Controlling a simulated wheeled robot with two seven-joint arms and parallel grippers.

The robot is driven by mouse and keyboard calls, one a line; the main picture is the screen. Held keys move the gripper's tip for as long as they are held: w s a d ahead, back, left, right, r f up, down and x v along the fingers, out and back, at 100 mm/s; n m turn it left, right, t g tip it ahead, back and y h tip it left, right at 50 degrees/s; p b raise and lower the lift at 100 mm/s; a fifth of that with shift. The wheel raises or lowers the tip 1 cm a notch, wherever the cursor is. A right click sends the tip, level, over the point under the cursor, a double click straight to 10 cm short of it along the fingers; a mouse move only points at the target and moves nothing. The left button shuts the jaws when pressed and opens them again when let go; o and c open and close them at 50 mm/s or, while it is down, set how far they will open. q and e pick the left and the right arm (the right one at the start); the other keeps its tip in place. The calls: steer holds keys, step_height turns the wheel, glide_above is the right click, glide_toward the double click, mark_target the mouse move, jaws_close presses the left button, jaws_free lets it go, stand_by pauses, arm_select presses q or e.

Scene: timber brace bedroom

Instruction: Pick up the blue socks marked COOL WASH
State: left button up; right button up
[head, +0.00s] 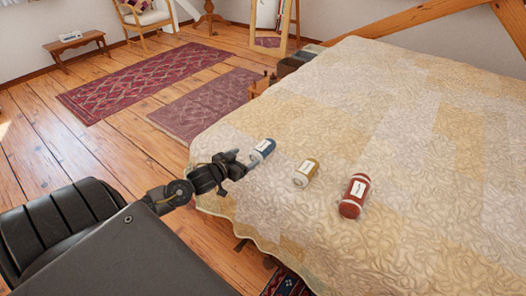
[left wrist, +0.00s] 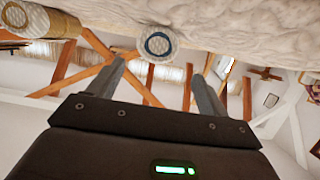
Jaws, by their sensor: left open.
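The blue rolled socks (head: 262,150) lie on the bed near its left edge, with a white label whose text is too small to read. My left gripper (head: 245,162) is open beside their near left end, low over the quilt. In the left wrist view, a roll end with a blue ring (left wrist: 157,43) shows between the directions of the two open fingers (left wrist: 164,68), beyond their tips. Nothing is held. A yellow roll (head: 306,173) and a red roll (head: 354,196) lie to the right, each with a white label. My right gripper is out of view.
The quilted bed (head: 420,120) is otherwise clear around the rolls. Another roll (left wrist: 20,18) shows at the left edge of the left wrist view. Dark boxes (head: 290,65) stand by the bed's far left side. Rugs (head: 140,80) lie on the wooden floor.

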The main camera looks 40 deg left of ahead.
mark_target(252, 154)
arm_select(q)
steer(key=x, duration=0.4)
steer(key=shift+d+b+x, duration=0.15)
steer(key=shift+b+x, duration=0.15)
steer(key=shift+x, duration=1.1)
steer(key=shift+d+b+x, duration=0.15)
steer(key=shift+b+x, duration=0.1)
steer(key=shift+x, duration=1.15)
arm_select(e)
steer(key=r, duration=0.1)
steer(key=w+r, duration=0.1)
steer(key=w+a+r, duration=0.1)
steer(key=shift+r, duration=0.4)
arm_select(q)
steer(key=c, duration=1.1)
steer(key=shift+r, duration=0.1)
